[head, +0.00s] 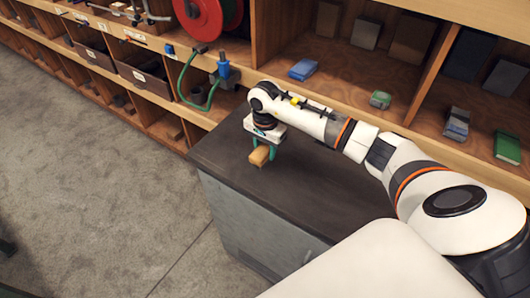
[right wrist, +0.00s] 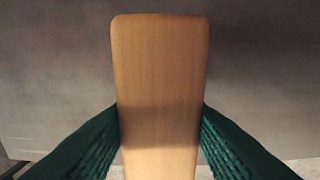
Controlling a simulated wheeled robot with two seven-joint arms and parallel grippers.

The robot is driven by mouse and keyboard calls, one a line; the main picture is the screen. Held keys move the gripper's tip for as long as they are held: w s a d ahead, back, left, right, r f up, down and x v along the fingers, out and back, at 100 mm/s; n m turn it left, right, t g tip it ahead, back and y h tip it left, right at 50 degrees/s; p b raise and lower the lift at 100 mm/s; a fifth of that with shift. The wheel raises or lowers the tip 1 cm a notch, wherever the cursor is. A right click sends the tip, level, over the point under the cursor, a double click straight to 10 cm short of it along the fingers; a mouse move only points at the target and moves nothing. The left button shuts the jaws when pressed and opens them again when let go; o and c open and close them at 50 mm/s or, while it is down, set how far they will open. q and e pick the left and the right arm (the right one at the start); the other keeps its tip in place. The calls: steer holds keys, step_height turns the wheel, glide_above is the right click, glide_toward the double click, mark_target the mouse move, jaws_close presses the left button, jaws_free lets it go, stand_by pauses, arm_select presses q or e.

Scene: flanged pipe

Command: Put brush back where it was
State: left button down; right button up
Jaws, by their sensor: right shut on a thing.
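The brush (head: 260,156) shows as a light wooden block in the head view, at the dark cabinet top's (head: 300,190) left end. My right gripper (head: 264,146) points down and is shut on it with green fingers. In the right wrist view the brush's wooden body (right wrist: 160,70) runs lengthwise between the two textured green fingers (right wrist: 160,115), which touch its sides. Its bristles are hidden. I cannot tell whether the brush touches the cabinet top or hangs just above it. My left gripper is not in view.
Wooden shelves behind hold a blue box (head: 303,69), a green-grey block (head: 380,99) and a green book (head: 507,148). A red reel (head: 200,15) and a blue tool with a green hose (head: 223,68) stand left of the arm. The cabinet top around the gripper is clear.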

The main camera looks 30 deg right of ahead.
mark_target(265, 155)
step_height(265, 155, down, 2)
steer(key=shift+s+f+p, duration=0.1)
steer(key=shift+f+p, duration=0.1)
steer(key=shift+p, duration=0.25)
steer(key=shift+f, duration=0.35)
steer(key=o, duration=0.5)
steer(key=shift+b, duration=0.35)
steer(key=o, duration=0.5)
steer(key=shift+c, duration=0.2)
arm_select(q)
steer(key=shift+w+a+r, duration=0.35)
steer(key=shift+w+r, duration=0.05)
